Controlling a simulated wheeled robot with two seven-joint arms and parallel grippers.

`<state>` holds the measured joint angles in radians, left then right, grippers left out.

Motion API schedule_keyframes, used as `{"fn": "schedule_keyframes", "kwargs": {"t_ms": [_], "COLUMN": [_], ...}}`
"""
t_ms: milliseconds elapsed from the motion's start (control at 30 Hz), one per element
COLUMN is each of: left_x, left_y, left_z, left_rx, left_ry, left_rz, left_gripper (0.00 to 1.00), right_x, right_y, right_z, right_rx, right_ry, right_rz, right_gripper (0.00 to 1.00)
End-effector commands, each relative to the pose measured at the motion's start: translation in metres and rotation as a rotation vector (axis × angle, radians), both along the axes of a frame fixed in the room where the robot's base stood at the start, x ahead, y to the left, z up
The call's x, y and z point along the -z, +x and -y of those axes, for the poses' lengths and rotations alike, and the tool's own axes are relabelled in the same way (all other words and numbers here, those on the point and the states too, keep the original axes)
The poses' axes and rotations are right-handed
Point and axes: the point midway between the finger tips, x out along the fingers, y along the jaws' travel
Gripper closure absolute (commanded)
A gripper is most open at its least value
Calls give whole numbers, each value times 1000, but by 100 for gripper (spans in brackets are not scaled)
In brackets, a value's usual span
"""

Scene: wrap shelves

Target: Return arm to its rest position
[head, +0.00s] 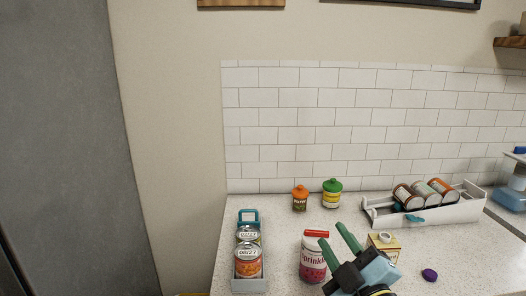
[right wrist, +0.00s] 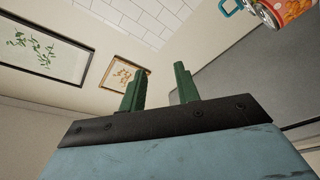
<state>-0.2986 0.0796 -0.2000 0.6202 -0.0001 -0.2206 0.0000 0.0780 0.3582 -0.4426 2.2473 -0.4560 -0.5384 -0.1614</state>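My right gripper (head: 334,243) is at the lower middle of the head view, above the counter. Its two green fingers are apart with nothing between them. In the right wrist view the fingers of the right gripper (right wrist: 158,88) are also apart and empty, with wall and floor area behind them. In the head view the gripper overlaps the edge of a pink sprinkles jar (head: 312,262) with a red top; I cannot tell whether they touch. My left gripper is in neither view.
A narrow rack (head: 249,286) with cans stands at the left of the counter. A white rack (head: 440,214) with several cans lies back right. An orange-lidded jar (head: 300,200), a green-lidded jar (head: 332,196), a small box (head: 385,243) and a purple object (head: 429,275) stand about.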

Motion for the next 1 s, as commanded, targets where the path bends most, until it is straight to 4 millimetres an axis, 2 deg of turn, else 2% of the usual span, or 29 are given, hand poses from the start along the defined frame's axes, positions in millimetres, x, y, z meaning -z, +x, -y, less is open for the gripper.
{"fn": "schedule_keyframes", "kwargs": {"t_ms": [33,100,200,300,400,500,700,800,1000], "left_x": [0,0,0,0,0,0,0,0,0], "left_y": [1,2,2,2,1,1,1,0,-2], "left_z": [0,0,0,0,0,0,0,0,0], "left_rx": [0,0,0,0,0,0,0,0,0], "left_ry": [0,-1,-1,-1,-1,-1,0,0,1], "left_rz": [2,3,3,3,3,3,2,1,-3], "left_gripper": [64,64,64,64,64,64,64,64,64], "right_x": [34,79,140,185,216,238,267,294,352], "right_y": [-9,-26,-64,-108,-149,-189,-259,-248,-241], "right_z": [16,36,58,71,78,83,86,85,83], "right_rx": [62,150,267,363,438,502,608,606,611], "right_ry": [77,170,282,360,414,455,507,498,487], "right_rz": [-153,-358,-639,-873,-1060,-1221,-1487,-1486,-1507], "right_gripper": [68,68,68,68,68,68,68,68,68]}}
